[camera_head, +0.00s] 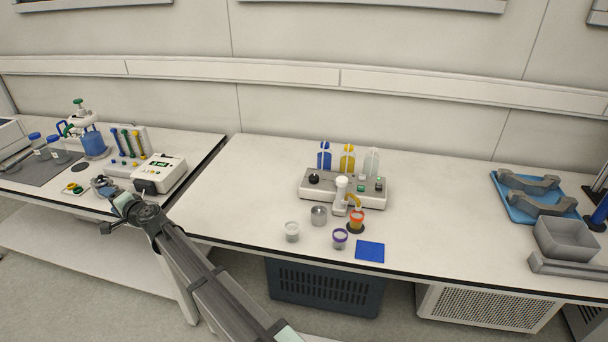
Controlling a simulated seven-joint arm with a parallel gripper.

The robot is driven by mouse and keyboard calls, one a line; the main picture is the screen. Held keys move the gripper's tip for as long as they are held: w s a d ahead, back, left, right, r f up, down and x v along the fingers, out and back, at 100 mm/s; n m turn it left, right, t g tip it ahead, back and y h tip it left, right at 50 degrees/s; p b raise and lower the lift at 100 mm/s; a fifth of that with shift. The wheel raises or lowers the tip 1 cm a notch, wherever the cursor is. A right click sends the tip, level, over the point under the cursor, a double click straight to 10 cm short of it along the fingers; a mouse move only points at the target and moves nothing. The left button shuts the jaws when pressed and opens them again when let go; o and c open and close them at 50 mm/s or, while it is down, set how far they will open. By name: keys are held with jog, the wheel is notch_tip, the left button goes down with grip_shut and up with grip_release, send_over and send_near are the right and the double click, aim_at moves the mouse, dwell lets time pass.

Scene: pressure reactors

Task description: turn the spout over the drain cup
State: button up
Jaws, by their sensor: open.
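A white and grey device (325,191) stands on the right-hand bench, with a pale upright cylinder (341,188) at its front. A small yellow-orange spout (354,200) sticks out from the cylinder to the right, above or just behind an orange-rimmed cup (356,219) on a dark round pad. A grey metal cup (319,215), a pale clear cup (292,232) and a purple-rimmed cup (340,239) stand nearby. No label shows which is the drain cup. My gripper (104,187) is open over the left bench's front edge, far left of the spout; its fingers are small and hard to make out.
Blue, yellow and clear bottles (347,159) stand behind the device. A blue square (370,251) lies near the front edge. A white box (160,172) stands near my gripper. The right bench's left part is clear.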

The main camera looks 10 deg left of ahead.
jog(key=w+d+r+n, duration=0.1)
jog(key=w+r+n, duration=0.25)
jog(key=r, duration=0.45)
jog(key=w+d+r+n+g, duration=0.2)
jog(key=w+d+r+n, duration=0.25)
jog(key=w+d, duration=0.35)
jog(key=n+g+h, duration=0.3)
jog(key=n+h, duration=0.9)
send_near(343, 178)
jog(key=x, duration=0.8)
jog(key=shift+s+a+f, duration=0.15)
jog(key=shift+f, duration=0.2)
jog(key=shift+c, duration=0.3)
grip_shut()
